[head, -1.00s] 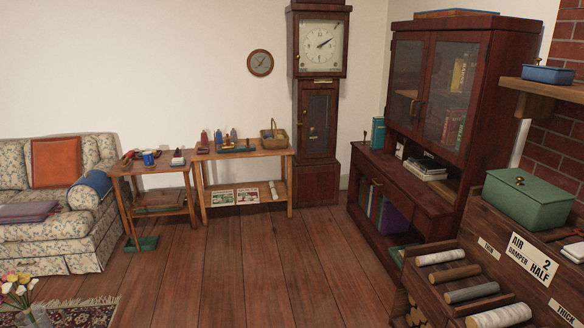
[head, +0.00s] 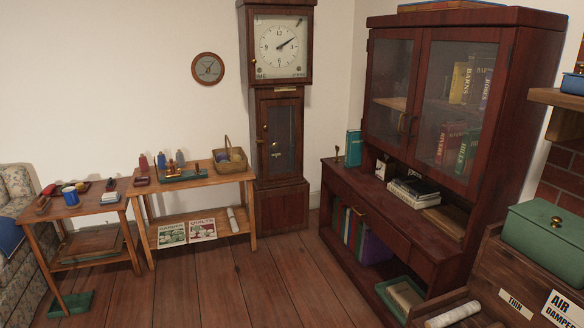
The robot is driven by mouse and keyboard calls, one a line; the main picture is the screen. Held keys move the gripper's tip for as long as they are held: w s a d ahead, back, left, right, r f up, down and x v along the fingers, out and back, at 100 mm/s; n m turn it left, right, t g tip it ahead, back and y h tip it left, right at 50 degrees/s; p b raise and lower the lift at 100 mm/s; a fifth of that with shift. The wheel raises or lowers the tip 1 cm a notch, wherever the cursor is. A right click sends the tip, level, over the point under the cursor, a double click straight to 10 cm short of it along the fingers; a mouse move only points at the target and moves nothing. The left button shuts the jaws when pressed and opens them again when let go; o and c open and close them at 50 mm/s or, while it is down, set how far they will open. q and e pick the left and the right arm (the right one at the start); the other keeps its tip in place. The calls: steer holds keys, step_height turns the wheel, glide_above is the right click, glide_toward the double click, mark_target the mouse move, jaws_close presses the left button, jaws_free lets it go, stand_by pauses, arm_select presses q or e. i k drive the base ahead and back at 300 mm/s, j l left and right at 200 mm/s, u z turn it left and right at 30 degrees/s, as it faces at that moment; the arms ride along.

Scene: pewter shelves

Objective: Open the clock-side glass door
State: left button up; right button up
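The dark red-brown cabinet (head: 545,60) stands at the right with two glass doors in its upper part. The clock-side glass door (head: 392,75) is the left one, nearer the tall clock (head: 280,90), and it looks shut. Books and a shelf show through the glass. Neither of my grippers is in view.
Books and papers (head: 415,190) lie on the cabinet's ledge below the doors. A rack with a green box (head: 548,238) stands at the lower right. Two small wooden tables (head: 195,185) stand at the left. The plank floor (head: 270,285) in the middle is clear.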

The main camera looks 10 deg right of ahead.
mark_target(416, 34)
steer(key=i+z, duration=0.4)
steer(key=i, duration=0.2)
steer(key=i+j+z, duration=0.25)
steer(key=i+z, duration=0.15)
steer(key=i, duration=0.2)
steer(key=i+j+z, duration=0.1)
steer(key=i+z, duration=0.3)
steer(key=i+j+z, duration=0.15)
steer(key=z, duration=0.2)
steer(key=i+j+z, duration=0.4)
steer(key=l, duration=0.05)
